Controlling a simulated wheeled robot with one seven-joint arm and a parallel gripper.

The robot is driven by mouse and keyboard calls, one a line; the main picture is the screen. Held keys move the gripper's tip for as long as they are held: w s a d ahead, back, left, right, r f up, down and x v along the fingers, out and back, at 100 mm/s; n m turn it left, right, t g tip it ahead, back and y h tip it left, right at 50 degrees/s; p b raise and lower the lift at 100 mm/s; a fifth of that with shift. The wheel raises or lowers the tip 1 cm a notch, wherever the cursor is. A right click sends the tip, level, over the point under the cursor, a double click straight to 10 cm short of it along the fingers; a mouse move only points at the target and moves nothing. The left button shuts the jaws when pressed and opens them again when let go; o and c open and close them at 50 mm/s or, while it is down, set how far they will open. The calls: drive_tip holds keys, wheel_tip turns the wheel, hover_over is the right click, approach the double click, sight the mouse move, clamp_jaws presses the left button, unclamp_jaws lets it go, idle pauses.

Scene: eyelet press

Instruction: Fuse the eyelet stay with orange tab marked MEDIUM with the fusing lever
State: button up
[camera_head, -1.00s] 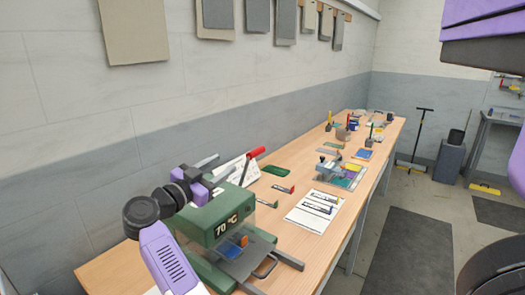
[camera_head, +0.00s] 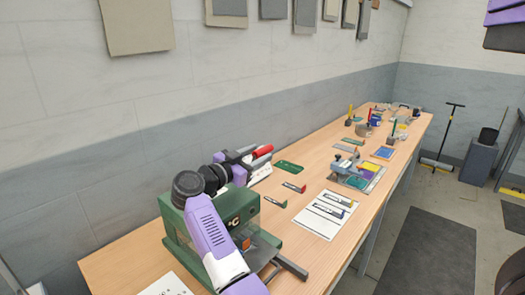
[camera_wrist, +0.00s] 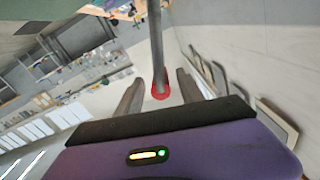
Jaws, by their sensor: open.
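The green fusing press (camera_head: 183,236) stands at the near end of the bench, its temperature sign partly covered by my arm. An orange tab (camera_head: 245,244) shows at the press bed, low in front; its marking is unreadable and the stay under it is mostly hidden. The fusing lever has a red handle (camera_head: 262,149) above the press. My gripper (camera_head: 247,163) is open at the lever. In the wrist view, the lever's grey bar with its red end (camera_wrist: 160,90) lies between my spread fingers (camera_wrist: 160,82); contact cannot be told.
A white sheet (camera_head: 318,228) with drawn strips lies right of the press. Two loose pieces, one red-tabbed (camera_head: 294,187) and one green-tabbed (camera_head: 276,202), lie behind it. A blue-grey fixture (camera_head: 350,172) stands farther along the bench. The wall is close on the left.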

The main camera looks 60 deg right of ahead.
drive_tip(key=shift+x, duration=1.1)
clamp_jaws()
idle(0.7)
